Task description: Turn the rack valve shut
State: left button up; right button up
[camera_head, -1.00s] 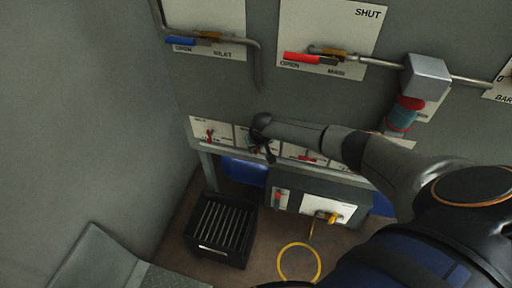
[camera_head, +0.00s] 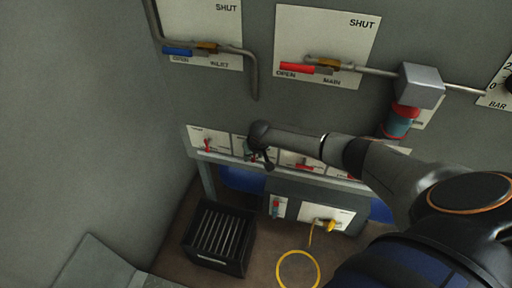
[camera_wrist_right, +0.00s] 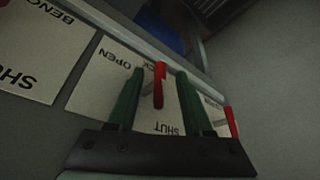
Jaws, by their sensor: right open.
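The rack valve's red handle (camera_wrist_right: 159,88) shows in the right wrist view, on a pale plate (camera_wrist_right: 92,88) marked OPEN and SHUT, with part of its name hidden. My right gripper (camera_wrist_right: 160,74) is open, one green finger on each side of the handle. Gaps show between the handle and both fingers. In that view the handle runs roughly up and down, with the SHUT word below it and OPEN to its upper left. In the head view my right gripper (camera_head: 262,161) is at the lower row of plates and covers most of this valve. My left gripper is not in view.
Neighbouring plates carry a red handle at left (camera_head: 208,146) and another at right (camera_head: 305,166). Above are the blue inlet handle (camera_head: 177,51) and red main handle (camera_head: 296,69). A black slatted crate (camera_head: 220,238) and yellow ring (camera_head: 298,270) are on the floor.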

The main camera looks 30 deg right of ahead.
jog(key=p+v, duration=0.1)
jog(key=v, duration=1)
jog(key=shift+p, duration=0.4)
jog(key=shift+r, duration=0.15)
jog(key=s+a+f+n+t+y, duration=0.1)
jog(key=s+a+f, duration=0.2)
jog(key=a, duration=0.3)
jog(key=s+a+f+n+y, duration=0.2)
jog(key=s+a+f, duration=0.1)
jog(key=a, duration=0.2)
jog(key=s+a+f+n+t+y, duration=0.1)
jog(key=s+a+f, duration=0.2)
jog(key=a, duration=0.3)
jog(key=s+n+t, duration=0.1)
jog(key=s+t, duration=0.2)
jog(key=s, duration=1.1)
jog(key=shift+d+f, duration=0.15)
jog(key=shift+d, duration=0.2)
jog(key=shift+s, duration=0.1)
